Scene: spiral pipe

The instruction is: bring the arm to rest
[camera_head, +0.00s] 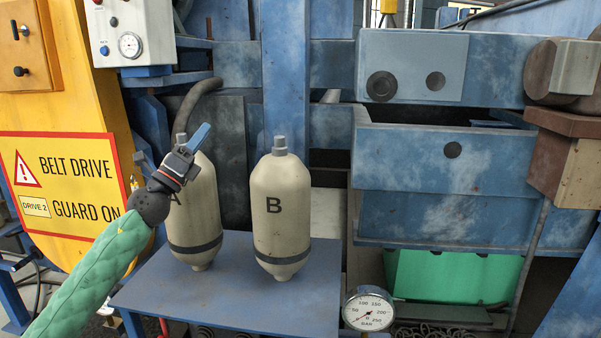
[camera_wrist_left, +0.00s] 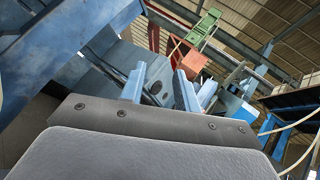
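My left arm in its green sleeve comes in from the lower left of the head view. My left gripper (camera_head: 198,137) is raised in front of the upper part of canister A (camera_head: 197,215) and hides part of it. In the left wrist view, the blue fingers of the left gripper (camera_wrist_left: 160,86) stand apart with nothing visible between them. I cannot tell from the head view how far the gripper is from the canister. My right gripper and right arm are not in view.
Canister B (camera_head: 280,205) stands upright beside canister A on a blue table (camera_head: 240,315). A pressure gauge (camera_head: 368,308) is at the table's right front. A yellow belt guard with a warning sign (camera_head: 65,185) is at left. Blue machinery (camera_head: 440,160) fills the right.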

